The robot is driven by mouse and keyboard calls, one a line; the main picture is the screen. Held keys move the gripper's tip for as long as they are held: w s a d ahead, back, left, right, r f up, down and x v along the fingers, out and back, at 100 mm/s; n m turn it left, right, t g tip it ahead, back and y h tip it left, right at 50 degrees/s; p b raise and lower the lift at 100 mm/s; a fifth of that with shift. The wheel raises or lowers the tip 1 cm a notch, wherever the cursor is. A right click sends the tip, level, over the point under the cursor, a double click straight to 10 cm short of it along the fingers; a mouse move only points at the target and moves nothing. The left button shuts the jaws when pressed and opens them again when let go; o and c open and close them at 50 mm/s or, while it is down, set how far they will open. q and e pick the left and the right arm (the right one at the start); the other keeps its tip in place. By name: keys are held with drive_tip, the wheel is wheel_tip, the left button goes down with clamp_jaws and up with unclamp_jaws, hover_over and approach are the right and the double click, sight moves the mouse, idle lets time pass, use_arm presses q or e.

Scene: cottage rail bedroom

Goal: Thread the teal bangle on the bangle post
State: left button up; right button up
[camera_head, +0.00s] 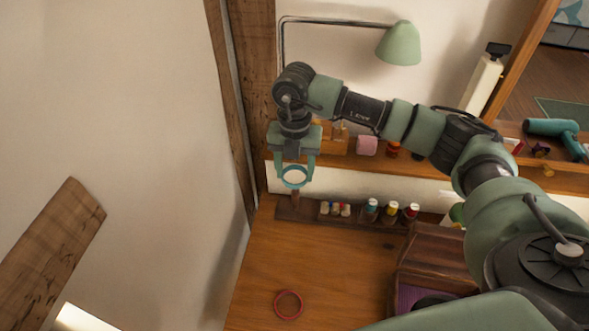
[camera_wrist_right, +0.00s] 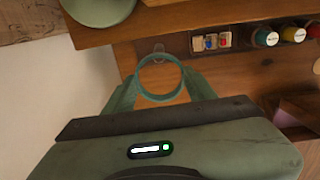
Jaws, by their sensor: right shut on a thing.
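The teal bangle (camera_head: 293,188) is held between the two fingers of my right gripper (camera_head: 294,174), which is shut on it and points down. The bangle also shows in the right wrist view (camera_wrist_right: 160,98), between the fingertips. A short brown post (camera_head: 295,200), which looks like the bangle post, stands at the left end of a dark wooden stand and shows just below the bangle in the head view. In the wrist view a pale rounded tip (camera_wrist_right: 158,47) shows just beyond the ring, outside its opening. The bangle appears apart from the post; its exact height above it is unclear. My left gripper is not in view.
The dark stand (camera_head: 325,222) also bears several small bottles (camera_head: 372,208) to the right. A shelf (camera_head: 400,165) runs behind. A red bangle (camera_head: 288,305) lies on the desk (camera_head: 258,270). A wooden box (camera_head: 430,255) stands right. A green lamp (camera_head: 400,44) hangs above.

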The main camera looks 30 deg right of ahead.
drive_tip(key=shift+f+b, duration=3.15)
drive_tip(key=shift+f, duration=1.25)
drive_tip(key=shift+s+f+b, duration=0.2)
drive_tip(key=shift+f+b, duration=0.8)
drive_tip(key=shift+f, duration=0.35)
drive_tip(key=shift+f, duration=0.1)
drive_tip(key=shift+f+b, duration=0.4)
drive_tip(key=shift+f, duration=0.05)
drive_tip(key=shift+w+f, duration=0.1)
drive_tip(key=shift+w+d+f, duration=0.1)
drive_tip(key=shift+w+f, duration=0.05)
drive_tip(key=shift+f, duration=0.2)
drive_tip(key=shift+b, duration=0.3)
